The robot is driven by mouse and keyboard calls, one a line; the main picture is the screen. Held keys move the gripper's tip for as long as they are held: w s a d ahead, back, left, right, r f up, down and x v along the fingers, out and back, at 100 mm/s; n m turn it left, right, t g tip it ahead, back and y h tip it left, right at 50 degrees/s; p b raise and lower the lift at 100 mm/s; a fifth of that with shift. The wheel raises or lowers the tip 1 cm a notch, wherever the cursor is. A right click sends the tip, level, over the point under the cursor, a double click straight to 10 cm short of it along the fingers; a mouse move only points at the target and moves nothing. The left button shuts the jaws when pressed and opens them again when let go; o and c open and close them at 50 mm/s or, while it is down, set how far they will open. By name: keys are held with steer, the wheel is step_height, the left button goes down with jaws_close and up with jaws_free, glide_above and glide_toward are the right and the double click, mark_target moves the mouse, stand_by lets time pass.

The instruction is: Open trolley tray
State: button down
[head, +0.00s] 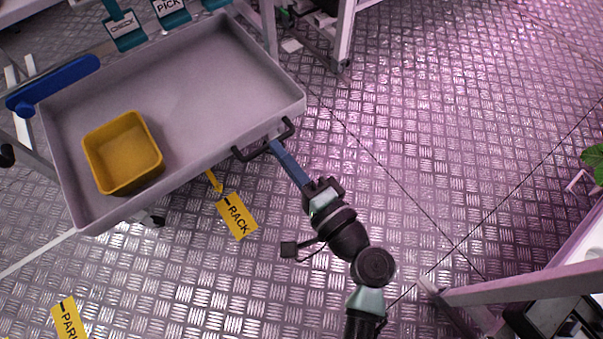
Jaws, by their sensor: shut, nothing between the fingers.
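The grey trolley tray (205,75) fills the upper left of the head view, and its inside shows. A black bar handle (243,155) is fixed to its front wall, on the side facing my arm. My gripper (273,146) has long blue-grey fingers, shut and empty, with their tips at the middle of the handle. I cannot tell whether the tips touch the bar. A yellow square box (123,152) stands inside the tray at its left end.
A blue bar (55,84) lies along the tray's left edge. Teal tags (125,30) hang at the back. White rack frames stand at upper middle (345,35) and lower right (530,285). Metal floor between is clear.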

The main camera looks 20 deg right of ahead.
mark_target(258, 126)
steer(key=shift+b+x, duration=0.35)
steer(key=shift+x, duration=1.9)
steer(key=shift+x, duration=1.65)
